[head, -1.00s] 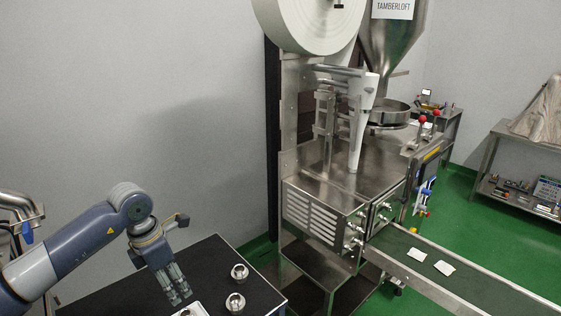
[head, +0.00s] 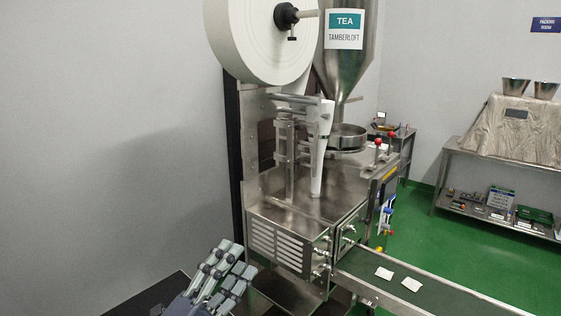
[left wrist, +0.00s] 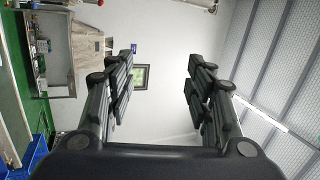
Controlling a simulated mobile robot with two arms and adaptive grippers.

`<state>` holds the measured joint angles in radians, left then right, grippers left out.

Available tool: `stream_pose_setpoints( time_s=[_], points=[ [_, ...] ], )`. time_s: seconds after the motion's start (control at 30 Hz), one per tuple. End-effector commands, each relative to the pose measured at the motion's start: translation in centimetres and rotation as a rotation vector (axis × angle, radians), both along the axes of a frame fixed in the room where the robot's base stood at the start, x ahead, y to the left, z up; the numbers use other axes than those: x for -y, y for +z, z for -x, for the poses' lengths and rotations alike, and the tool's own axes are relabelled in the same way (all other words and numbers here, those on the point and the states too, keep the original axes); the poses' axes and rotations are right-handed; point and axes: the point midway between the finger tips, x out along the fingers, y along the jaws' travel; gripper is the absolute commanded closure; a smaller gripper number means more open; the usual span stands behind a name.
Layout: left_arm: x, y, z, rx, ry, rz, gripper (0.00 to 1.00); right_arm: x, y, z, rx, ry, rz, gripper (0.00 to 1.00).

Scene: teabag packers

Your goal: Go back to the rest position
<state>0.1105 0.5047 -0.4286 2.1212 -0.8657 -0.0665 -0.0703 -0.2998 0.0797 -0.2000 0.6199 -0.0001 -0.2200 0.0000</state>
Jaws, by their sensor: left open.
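My left gripper (head: 228,275) is at the bottom of the head view, pointing up, in front of the machine's lower left side. In the left wrist view its two fingers (left wrist: 158,90) stand wide apart with nothing between them. They point towards a bare wall with a small dark-framed picture (left wrist: 140,76). My right gripper is in neither view.
The tea packing machine (head: 290,235) stands in the middle, with a paper roll and a steel hopper above. A conveyor (head: 440,300) with two teabags (head: 398,279) runs to the lower right. A dark table top (head: 150,298) shows at lower left. A steel bench (head: 480,152) stands at right.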

Motion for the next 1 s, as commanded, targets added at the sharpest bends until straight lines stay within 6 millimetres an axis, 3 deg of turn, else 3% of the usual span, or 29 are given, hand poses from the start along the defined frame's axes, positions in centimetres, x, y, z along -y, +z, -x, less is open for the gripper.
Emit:
stream_pose_setpoints(
  time_s=[0.17, 0.23, 0.37, 0.43, 0.5, 0.63, 0.8, 0.93, 1.0],
  points=[
    [-6.4, -5.3, -0.5, -0.329, 0.243, 0.319, 0.51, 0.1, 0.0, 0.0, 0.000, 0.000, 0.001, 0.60],
    [-8.6, -8.4, 0.2, -0.470, 0.338, 0.425, 0.51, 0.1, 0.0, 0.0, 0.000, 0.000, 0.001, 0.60],
    [-11.8, -15.2, 3.1, -0.750, 0.509, 0.594, 0.51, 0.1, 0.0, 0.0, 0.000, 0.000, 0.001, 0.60],
    [-12.9, -19.0, 5.7, -0.908, 0.598, 0.671, 0.51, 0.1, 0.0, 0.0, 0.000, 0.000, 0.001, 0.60],
    [-13.5, -22.5, 8.8, -1.065, 0.679, 0.735, 0.51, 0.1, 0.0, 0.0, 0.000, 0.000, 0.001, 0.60],
    [-13.6, -27.2, 14.6, -1.317, 0.801, 0.813, 0.51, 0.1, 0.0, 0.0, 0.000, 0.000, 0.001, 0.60],
    [-12.7, -30.8, 21.8, -1.590, 0.917, 0.863, 0.51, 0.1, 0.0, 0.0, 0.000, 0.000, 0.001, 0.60],
    [-11.7, -32.2, 27.2, -1.779, 0.985, 0.882, 0.51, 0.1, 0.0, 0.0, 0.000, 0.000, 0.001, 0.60],
    [-11.6, -34.2, 26.6, -1.788, 0.993, 0.875, 0.51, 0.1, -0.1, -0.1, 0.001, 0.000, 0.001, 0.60]
  ],
)
